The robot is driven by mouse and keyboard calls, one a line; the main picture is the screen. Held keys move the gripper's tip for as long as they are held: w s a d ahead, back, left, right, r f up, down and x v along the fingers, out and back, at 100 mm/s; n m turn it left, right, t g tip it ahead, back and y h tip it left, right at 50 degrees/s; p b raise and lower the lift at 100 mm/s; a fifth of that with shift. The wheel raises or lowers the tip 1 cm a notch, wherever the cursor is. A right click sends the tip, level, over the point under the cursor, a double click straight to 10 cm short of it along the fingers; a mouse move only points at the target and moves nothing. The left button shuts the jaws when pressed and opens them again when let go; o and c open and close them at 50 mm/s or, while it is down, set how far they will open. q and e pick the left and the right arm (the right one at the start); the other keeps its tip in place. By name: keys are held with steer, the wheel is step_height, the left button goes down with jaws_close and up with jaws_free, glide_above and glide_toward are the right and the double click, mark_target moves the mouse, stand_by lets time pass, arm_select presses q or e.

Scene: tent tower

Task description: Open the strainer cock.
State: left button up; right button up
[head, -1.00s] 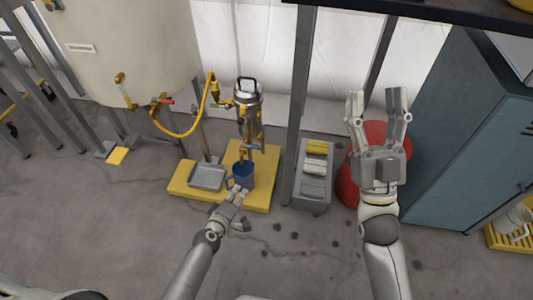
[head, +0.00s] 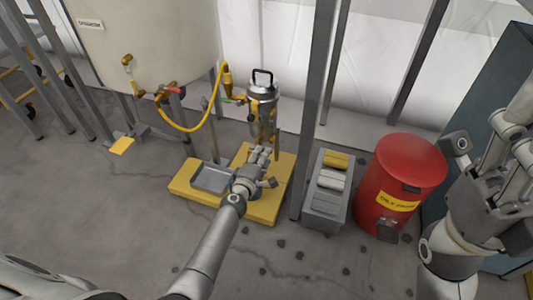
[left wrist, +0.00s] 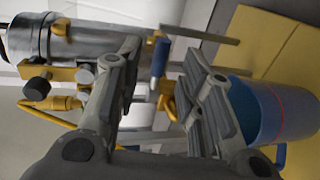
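The strainer (head: 263,90) is a shiny metal cylinder with a black-handled lid, mounted above a yellow platform (head: 262,208). In the left wrist view its body (left wrist: 85,38) lies at the upper left. A yellow fitting (left wrist: 166,96) with a blue part (left wrist: 160,58), seemingly the strainer cock, shows between my left fingers. My left gripper (head: 264,166) is open below the strainer; contact with the cock cannot be told. A blue mug (left wrist: 272,108) is just beyond one left finger; in the head view my gripper mostly hides it. My right gripper (head: 490,147) is open and empty at the right.
A grey tray (head: 211,180) sits on the platform's left. A large tank (head: 150,45) feeds a yellow hose (head: 190,128). A grey bin (head: 325,200) with bars and a red drum (head: 400,185) stand right of a post. Open floor lies in front.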

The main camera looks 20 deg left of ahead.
arm_select(q)
steer(key=shift+w+f+b, duration=0.25)
steer(key=shift+w+b, duration=0.15)
steer(key=shift+w, duration=0.75)
steer(key=shift+w+f+b, duration=0.2)
steer(key=shift+w+b, duration=0.15)
steer(key=shift+w, duration=0.75)
jaws_close()
